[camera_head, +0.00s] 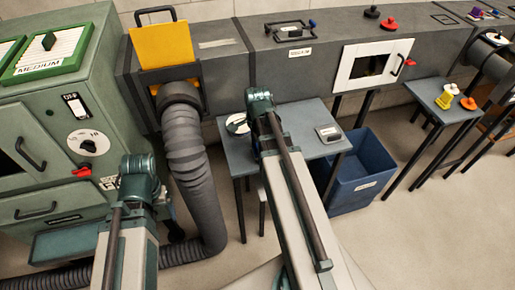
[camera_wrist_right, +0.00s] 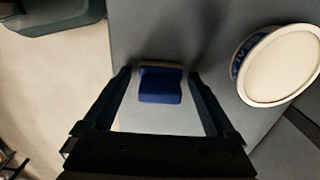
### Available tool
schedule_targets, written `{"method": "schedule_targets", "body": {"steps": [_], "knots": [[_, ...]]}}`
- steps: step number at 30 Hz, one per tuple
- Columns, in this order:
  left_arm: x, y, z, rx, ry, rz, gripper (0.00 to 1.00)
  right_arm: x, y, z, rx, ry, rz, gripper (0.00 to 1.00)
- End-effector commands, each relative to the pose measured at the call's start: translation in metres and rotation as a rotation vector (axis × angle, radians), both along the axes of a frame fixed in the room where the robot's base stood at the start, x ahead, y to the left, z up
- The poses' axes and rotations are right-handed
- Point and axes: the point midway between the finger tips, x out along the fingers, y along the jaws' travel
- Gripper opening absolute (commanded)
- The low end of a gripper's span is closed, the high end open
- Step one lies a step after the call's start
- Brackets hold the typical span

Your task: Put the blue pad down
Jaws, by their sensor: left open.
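In the right wrist view, the blue pad (camera_wrist_right: 160,87) shows beyond and between the fingertips of my right gripper (camera_wrist_right: 160,75), with a pale strip along its top edge. My right gripper is open, with a gap on each side of the pad; I cannot tell whether the pad rests on the surface. A white round dish with a blue band (camera_wrist_right: 282,65) stands to the right of the gripper.
The dish (camera_head: 237,123) shows left of my right arm, and a small grey device (camera_head: 329,134) lies on the right of the table. A blue bin (camera_head: 362,170) stands beside it. A grey hose (camera_head: 190,165) and green cabinet (camera_head: 60,140) are at left.

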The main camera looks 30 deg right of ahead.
Motion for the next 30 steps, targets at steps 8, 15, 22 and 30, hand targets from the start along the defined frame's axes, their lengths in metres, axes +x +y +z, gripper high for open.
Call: {"method": "schedule_targets", "body": {"steps": [8,15,22,30], "knots": [[0.0,0.0,0.0,0.0,0.0,0.0,0.88,0.0,0.0,0.0,0.0,0.0,0.0,0.98],[0.0,0.0,0.008,0.0,0.0,0.0,0.88,0.0,0.0,0.008,0.0,0.0,0.0,0.98],[0.0,0.0,0.032,0.0,0.0,0.0,0.88,0.0,0.0,0.031,0.0,0.0,0.0,0.98],[0.0,0.0,0.073,0.0,0.0,0.001,0.88,0.0,0.0,0.073,0.0,0.0,0.0,0.98]]}}
